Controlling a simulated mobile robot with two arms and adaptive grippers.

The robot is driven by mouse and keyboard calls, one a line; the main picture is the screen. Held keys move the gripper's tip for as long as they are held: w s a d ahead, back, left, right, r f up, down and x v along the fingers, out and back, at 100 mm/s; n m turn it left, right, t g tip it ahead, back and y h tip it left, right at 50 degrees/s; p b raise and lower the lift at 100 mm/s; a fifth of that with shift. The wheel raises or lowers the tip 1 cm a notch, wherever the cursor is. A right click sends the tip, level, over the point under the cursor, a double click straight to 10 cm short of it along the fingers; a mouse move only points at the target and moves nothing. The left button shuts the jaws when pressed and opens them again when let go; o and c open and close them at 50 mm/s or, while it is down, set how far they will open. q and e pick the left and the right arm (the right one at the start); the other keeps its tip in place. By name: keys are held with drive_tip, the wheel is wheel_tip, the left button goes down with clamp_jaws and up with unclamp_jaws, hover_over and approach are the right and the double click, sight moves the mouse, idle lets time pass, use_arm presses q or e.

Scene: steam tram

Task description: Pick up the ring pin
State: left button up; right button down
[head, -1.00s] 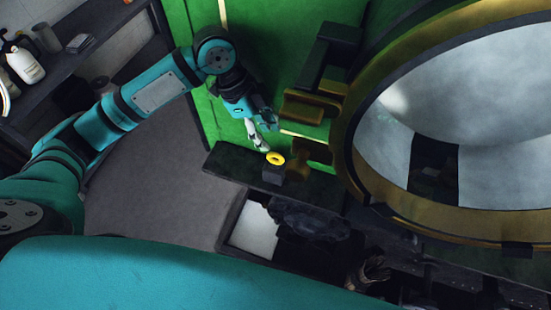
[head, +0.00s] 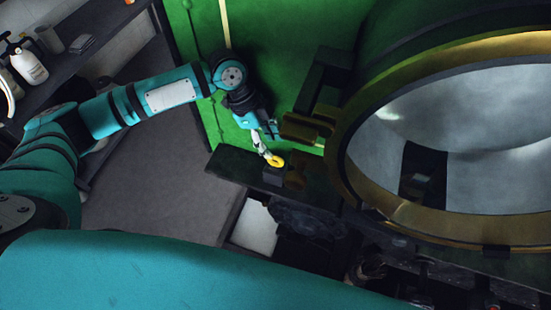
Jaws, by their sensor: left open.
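The ring pin (head: 276,161) shows as a small yellow ring on top of a small dark block (head: 272,174). The block stands on a dark ledge (head: 232,168) beside the green tram body. My left gripper (head: 268,146) reaches down from the upper left, with its light fingertip right at the ring's upper left edge. The gripper is open. I cannot tell whether the fingertip touches the ring, and part of the gripper is hidden behind its own links. My right gripper is not in view.
A large brass-rimmed round opening (head: 336,158) fills the right side. Brass brackets (head: 300,128) stand close to the ring's right. The green wall (head: 290,50) rises behind. A shelf with bottles (head: 27,64) is at upper left. Grey floor (head: 150,190) lies open below my left arm.

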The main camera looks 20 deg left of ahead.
sight(278, 157)
use_arm(q)
drive_tip(key=p+x, duration=0.2)
drive_tip(key=x, duration=0.1)
drive_tip(key=s+x, duration=0.1)
drive_tip(key=x, duration=0.1)
drive_tip(key=shift+d+p, duration=0.35)
drive_tip(key=shift+p, duration=0.05)
drive_tip(key=shift+w+f, duration=0.1)
drive_tip(key=shift+f, duration=0.2)
clamp_jaws()
